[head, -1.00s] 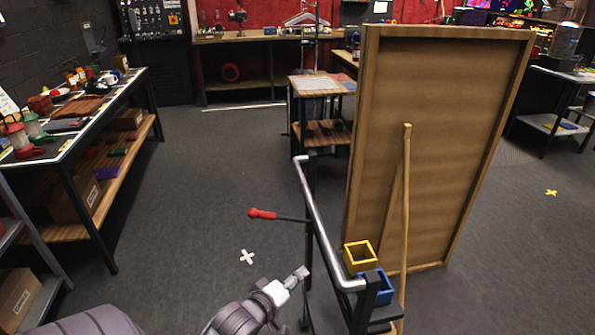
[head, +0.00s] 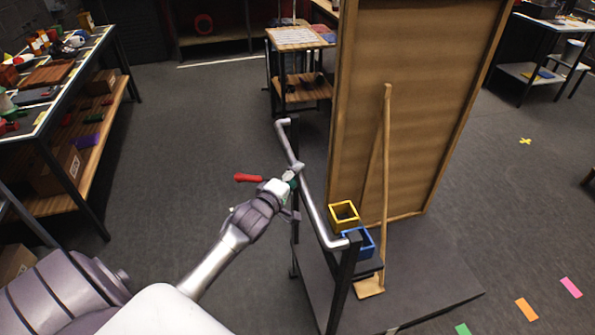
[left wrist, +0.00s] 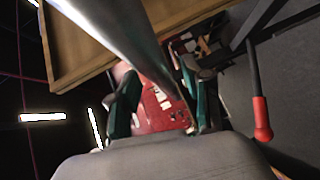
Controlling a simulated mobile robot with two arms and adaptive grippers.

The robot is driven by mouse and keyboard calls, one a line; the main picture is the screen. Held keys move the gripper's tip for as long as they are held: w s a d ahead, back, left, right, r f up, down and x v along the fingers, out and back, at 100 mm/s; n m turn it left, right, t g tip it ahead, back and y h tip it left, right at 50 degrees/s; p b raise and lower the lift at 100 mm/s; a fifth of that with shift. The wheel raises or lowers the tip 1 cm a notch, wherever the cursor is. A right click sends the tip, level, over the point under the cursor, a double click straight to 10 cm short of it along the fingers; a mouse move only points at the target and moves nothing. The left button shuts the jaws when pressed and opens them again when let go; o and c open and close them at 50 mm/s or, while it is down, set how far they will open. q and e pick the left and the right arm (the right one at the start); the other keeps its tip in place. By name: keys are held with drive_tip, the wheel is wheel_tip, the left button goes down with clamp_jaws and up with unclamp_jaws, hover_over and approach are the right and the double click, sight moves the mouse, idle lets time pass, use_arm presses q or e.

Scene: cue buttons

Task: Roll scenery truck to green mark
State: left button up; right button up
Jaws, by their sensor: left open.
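The scenery truck has a dark flat deck (head: 425,280), a tall wooden scenery panel (head: 415,110) with a brace, and a silver push rail (head: 312,205) at its near left. A lever with a red grip (head: 248,178) sticks out left of the rail. My left gripper (head: 292,175) is at the rail, fingers open; in the left wrist view (left wrist: 165,100) the rail (left wrist: 130,35) runs toward the space between the fingers. Whether they touch it I cannot tell. The green mark (head: 462,329) lies on the floor at the bottom edge. My right gripper is not seen.
An orange mark (head: 527,309), a pink mark (head: 571,287) and a yellow cross (head: 525,141) lie on the right floor. Yellow (head: 343,212) and blue (head: 358,242) open boxes sit by the rail. A loaded bench (head: 75,75) stands left.

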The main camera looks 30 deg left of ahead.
use_arm(q)
drive_tip(key=shift+w+f, duration=0.2)
drive_tip(key=shift+w, duration=0.75)
clamp_jaws()
